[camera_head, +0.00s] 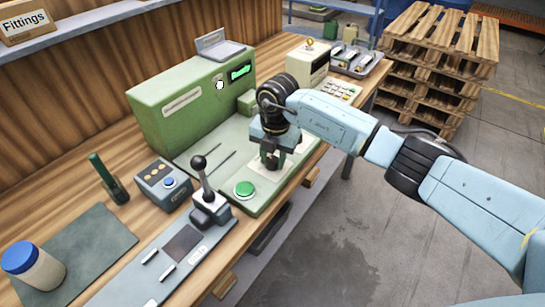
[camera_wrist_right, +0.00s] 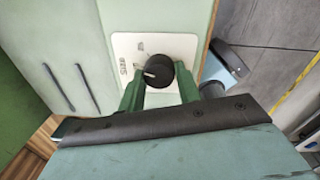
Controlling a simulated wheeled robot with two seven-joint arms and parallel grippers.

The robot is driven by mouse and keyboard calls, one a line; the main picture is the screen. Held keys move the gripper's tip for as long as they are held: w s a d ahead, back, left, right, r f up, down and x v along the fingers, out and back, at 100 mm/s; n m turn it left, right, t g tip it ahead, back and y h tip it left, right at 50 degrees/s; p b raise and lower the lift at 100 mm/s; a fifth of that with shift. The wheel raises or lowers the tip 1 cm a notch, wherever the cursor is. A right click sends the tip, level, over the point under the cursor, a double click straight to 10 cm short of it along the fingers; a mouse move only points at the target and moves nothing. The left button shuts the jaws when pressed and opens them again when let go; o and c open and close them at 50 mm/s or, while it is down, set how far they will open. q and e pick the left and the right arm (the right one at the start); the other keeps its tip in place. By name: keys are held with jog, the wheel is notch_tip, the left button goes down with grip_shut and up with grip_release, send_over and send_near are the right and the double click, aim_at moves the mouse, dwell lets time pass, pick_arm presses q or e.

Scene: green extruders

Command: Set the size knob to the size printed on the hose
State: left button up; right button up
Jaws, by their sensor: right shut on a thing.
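The size knob (camera_wrist_right: 160,70) is black and round with a white pointer mark, on a white plate (camera_wrist_right: 127,47) marked "SIZE" in the right wrist view. The pointer is toward the knob's left side; the plate's size marks are too small to read. My right gripper (camera_wrist_right: 160,85) has its green fingers shut on the knob, one on each side. In the head view my right gripper (camera_head: 270,158) points down at the green machine's base, and it hides the knob. I cannot make out a hose with a printed size. My left gripper is not in view.
The green machine (camera_head: 165,110) has a lit "Ready" display (camera_head: 240,71) and a green button (camera_head: 244,188). A black-knobbed lever (camera_head: 203,180), a grey button box (camera_head: 163,184) and a blue-lidded jar (camera_head: 33,272) stand left of my right gripper.

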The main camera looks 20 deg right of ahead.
jog(key=n+b, duration=0.1)
jog(key=n, duration=0.3)
jog(key=shift+d+n, duration=0.1)
jog(key=shift+n, duration=0.2)
jog(key=n+b, duration=0.1)
jog(key=n, duration=0.1)
jog(key=shift+w+n, duration=0.1)
jog(key=shift+n, duration=0.2)
jog(key=n+b, duration=0.1)
jog(key=n, duration=0.1)
jog(key=shift+n, duration=0.4)
jog(key=n+b, duration=0.1)
jog(key=n, duration=0.1)
jog(key=shift+n+g, duration=0.3)
jog(key=shift+n, duration=0.1)
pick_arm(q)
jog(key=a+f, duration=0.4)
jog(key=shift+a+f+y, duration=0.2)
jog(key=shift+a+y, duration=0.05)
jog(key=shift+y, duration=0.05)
pick_arm(e)
jog(key=shift+n, duration=0.7)
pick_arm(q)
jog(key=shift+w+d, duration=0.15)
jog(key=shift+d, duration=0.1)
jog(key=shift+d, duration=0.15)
pick_arm(e)
jog(key=o, duration=1)
jog(key=shift+c, duration=0.2)
